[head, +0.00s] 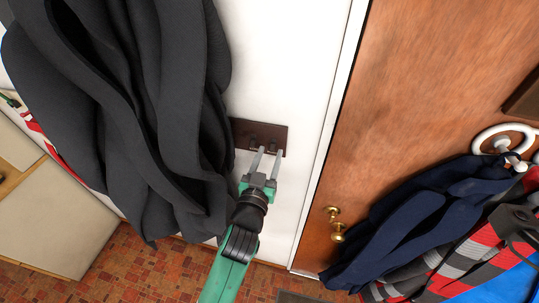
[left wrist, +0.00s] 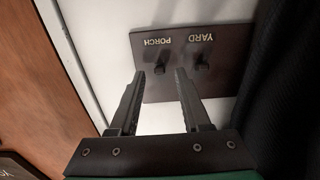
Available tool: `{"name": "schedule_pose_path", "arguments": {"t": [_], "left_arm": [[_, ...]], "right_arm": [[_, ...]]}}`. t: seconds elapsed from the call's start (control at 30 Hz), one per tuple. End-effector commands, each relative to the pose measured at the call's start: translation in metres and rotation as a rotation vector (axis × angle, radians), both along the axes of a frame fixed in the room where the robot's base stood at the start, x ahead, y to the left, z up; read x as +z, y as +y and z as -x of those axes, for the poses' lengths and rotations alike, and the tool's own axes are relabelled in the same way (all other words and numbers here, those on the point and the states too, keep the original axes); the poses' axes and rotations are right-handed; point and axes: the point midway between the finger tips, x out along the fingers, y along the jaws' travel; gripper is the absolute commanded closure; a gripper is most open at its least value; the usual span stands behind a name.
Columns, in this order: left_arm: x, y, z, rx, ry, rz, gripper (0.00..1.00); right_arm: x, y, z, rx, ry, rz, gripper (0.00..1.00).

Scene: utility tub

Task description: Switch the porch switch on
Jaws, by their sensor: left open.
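A dark brown switch plate (head: 243,130) is on the white wall between the dark coat and the door. In the left wrist view the plate (left wrist: 188,88) appears upside down, with two toggles labelled PORCH and YARD. The porch switch (left wrist: 160,67) appears between my left fingertips; the yard switch (left wrist: 202,61) is to the right of them. My left gripper (head: 268,152) is open and empty, its fingers pointing at the plate. It also shows in the left wrist view (left wrist: 159,72). I cannot tell whether the fingertips touch the plate. My right gripper is not in view.
A dark grey coat (head: 130,110) hangs close to the left of the plate. A wooden door (head: 420,80) with brass knobs (head: 336,230) is to the right. A navy garment (head: 420,215) hangs there on a white hook. Red tiles (head: 150,270) cover the floor.

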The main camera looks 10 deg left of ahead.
Motion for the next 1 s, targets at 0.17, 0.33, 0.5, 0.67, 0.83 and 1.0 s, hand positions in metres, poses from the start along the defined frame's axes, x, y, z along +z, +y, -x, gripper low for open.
{"name": "schedule_pose_path", "arguments": {"t": [0.17, 0.33, 0.5, 0.67, 0.83, 1.0], "left_arm": [[0.0006, -0.001, -0.0074, -0.001, -0.001, 0.001, 0.53], [0.0006, -0.0008, -0.0074, -0.001, -0.001, 0.001, 0.53], [0.0005, -0.0009, -0.0071, -0.001, -0.001, 0.001, 0.78], [0.0005, -0.0009, -0.0071, -0.001, -0.001, 0.001, 1.0], [0.0005, -0.0008, -0.0071, -0.001, -0.001, 0.001, 1.0], [0.0024, -0.0008, -0.0072, 0.0, 0.005, -0.001, 1.0]], "right_arm": [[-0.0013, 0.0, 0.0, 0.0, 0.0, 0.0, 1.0], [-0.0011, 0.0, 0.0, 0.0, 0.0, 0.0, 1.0], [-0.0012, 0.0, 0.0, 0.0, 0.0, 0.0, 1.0], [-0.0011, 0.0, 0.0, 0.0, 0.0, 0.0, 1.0], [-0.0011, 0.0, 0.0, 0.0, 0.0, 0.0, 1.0], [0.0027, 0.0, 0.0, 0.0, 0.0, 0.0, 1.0]]}}
